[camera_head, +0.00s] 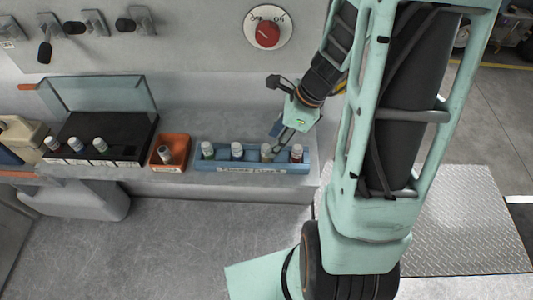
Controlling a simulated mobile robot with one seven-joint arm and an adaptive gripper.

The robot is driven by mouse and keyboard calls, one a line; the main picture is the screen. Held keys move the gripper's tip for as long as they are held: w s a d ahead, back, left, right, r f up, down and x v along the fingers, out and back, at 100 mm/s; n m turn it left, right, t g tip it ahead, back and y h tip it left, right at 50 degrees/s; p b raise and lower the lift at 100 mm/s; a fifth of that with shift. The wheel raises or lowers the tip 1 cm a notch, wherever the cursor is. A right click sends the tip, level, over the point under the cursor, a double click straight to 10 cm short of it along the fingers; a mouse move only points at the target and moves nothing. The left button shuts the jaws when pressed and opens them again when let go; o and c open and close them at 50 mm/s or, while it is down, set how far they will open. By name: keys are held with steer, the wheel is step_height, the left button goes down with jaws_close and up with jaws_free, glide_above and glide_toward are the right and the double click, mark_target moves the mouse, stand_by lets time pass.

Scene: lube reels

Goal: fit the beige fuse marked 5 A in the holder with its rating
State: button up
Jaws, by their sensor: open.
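A blue rack (235,165) on the ledge holds several small upright fuses in a row. The third from the left looks beige (266,154); its rating is too small to read. My gripper (277,137) is open, tilted down just above and right of this fuse, close to its top; whether they touch I cannot tell. To the left stands a black fuse holder block (125,137) with a raised clear lid (105,93). Pale fuses stand along its front row, and its right end looks empty. Its rating labels are unreadable here.
An orange tray (178,143) with one fuse (165,156) stands between block and rack. A beige jug (22,138) is at far left. Levers (93,24) and a red rotary switch (267,34) are on the panel behind. The ledge's front edge is close to the rack.

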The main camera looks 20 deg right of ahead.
mark_target(268, 146)
steer(key=x, duration=0.5)
steer(key=shift+w+a+f+b, duration=0.1)
steer(key=shift+w+a+b, duration=0.1)
steer(key=shift+b, duration=0.2)
jaws_close()
